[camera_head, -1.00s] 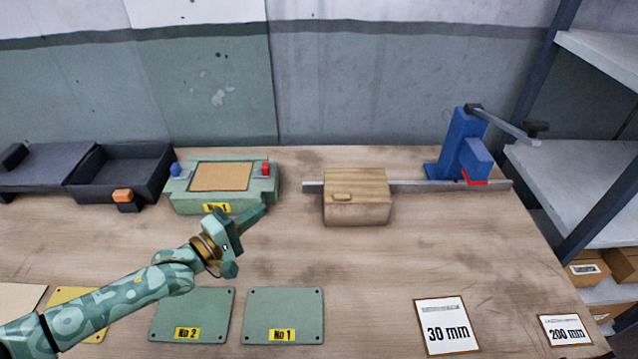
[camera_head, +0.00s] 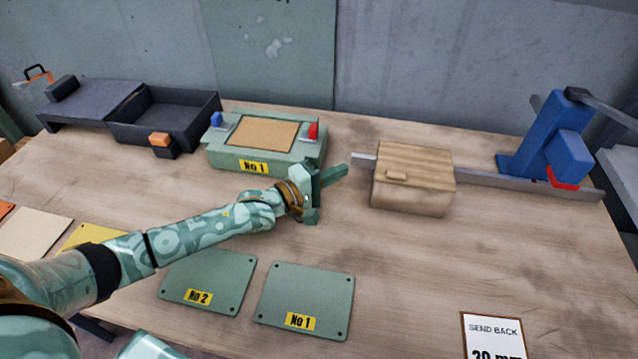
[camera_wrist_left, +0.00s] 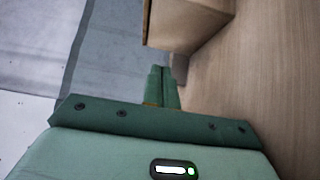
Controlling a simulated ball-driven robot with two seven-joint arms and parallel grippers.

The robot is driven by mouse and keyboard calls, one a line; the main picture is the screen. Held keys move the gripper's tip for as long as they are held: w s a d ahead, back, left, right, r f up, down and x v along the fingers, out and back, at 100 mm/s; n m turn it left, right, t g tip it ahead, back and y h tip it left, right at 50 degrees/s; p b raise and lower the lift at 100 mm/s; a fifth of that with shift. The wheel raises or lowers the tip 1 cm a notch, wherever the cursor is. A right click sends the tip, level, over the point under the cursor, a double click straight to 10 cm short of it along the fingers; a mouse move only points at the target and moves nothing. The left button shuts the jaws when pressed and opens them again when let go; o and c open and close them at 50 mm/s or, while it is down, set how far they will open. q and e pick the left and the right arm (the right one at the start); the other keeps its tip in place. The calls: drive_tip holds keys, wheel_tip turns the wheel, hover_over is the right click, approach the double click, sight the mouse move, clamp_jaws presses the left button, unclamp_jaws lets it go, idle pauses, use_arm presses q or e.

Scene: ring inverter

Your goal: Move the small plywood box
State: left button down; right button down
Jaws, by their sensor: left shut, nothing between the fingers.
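In the left wrist view the shut fingers (camera_wrist_left: 162,88) point at the lower edge of the box (camera_wrist_left: 188,22), which shows only in part at the top. My right gripper is not in view.
A green No 1 fixture (camera_head: 265,172) stands behind my left arm, with a black tray (camera_head: 165,112) farther left. A blue clamp (camera_head: 550,140) sits on the rail (camera_head: 500,182) at right. Green plates (camera_head: 305,298) and a card (camera_head: 490,335) lie in front. The table before the box is clear.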

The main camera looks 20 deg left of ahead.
use_arm(q)
drive_tip(key=w+d, duration=0.2)
drive_tip(key=d, duration=0.1)
drive_tip(key=shift+d, duration=0.3)
drive_tip(key=shift+w+d+b, duration=0.1)
drive_tip(key=shift+d+b, duration=0.2)
drive_tip(key=shift+d, duration=0.35)
